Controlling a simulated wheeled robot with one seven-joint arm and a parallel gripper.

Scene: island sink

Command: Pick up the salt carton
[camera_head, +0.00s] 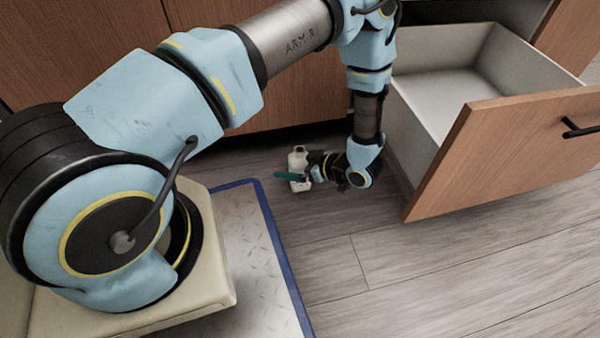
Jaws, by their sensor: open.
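My arm reaches down in front of the cabinets, and my gripper (290,175) is low over the wood floor, turned to the left. It is small in this view. A pale block and a thin green piece show at its end; the green piece points left. I cannot tell whether the green piece is a finger or something else. The jaws are open, and I see nothing clearly held between them. I cannot make out a salt carton anywhere in this view.
An open, empty-looking drawer (445,80) with a wooden front (505,140) stands just right of my forearm. Wooden cabinet doors (85,45) close off the back. The wood floor (400,265) is clear at the lower right.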

